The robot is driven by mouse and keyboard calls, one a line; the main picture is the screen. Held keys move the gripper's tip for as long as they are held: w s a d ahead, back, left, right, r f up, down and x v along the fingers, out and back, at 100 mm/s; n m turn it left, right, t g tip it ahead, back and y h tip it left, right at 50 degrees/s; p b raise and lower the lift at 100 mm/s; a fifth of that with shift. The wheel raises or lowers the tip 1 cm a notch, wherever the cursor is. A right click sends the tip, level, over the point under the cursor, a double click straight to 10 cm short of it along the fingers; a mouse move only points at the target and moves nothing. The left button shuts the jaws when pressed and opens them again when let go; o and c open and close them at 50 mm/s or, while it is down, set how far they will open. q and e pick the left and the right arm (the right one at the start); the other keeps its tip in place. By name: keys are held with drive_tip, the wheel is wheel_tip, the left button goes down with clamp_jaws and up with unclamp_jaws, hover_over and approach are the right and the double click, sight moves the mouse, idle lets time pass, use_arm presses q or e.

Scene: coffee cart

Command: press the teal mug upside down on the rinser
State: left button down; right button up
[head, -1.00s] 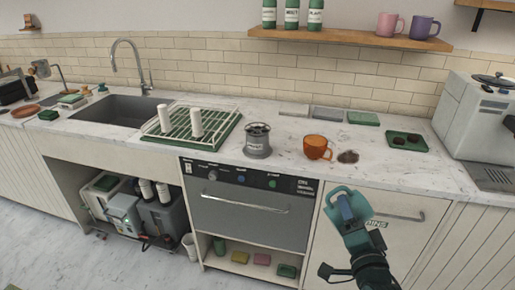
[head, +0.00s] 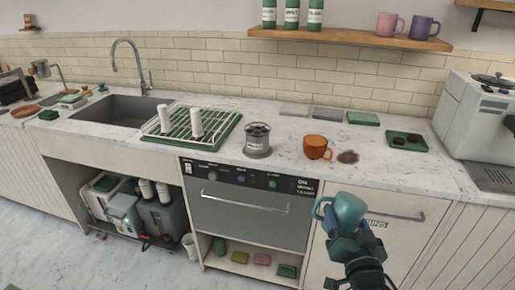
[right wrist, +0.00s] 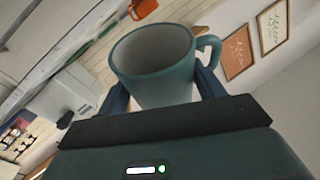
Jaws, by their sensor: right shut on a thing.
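The teal mug (head: 348,212) is held in my right gripper (head: 352,228), in front of the cabinet and below the counter edge. In the right wrist view the mug (right wrist: 155,88) sits between the two fingers, with its open mouth showing and its handle at the right. Its handle points left in the head view. The rinser appears to be the grey cylinder (head: 257,142) with a spoked top and a label, upright on the counter, up and left of the mug and well apart from it. My left gripper is not in view.
A green tray (head: 405,146) and a machine (head: 472,115) stand right. The front counter strip is clear.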

drive_tip(key=n, duration=0.3)
drive_tip(key=shift+s+a+f, duration=0.15)
drive_tip(key=shift+a+f, duration=0.1)
drive_tip(key=shift+a, duration=0.05)
drive_tip(key=shift+d+r+n, duration=0.1)
drive_tip(key=shift+n, duration=0.3)
drive_tip(key=n, duration=0.2)
drive_tip(key=shift+n, duration=0.3)
drive_tip(key=n, duration=0.3)
drive_tip(key=shift+n, duration=0.3)
drive_tip(key=shift+n, duration=0.4)
drive_tip(key=n, duration=0.4)
drive_tip(key=shift+r, duration=0.1)
drive_tip(key=shift+n, duration=0.6)
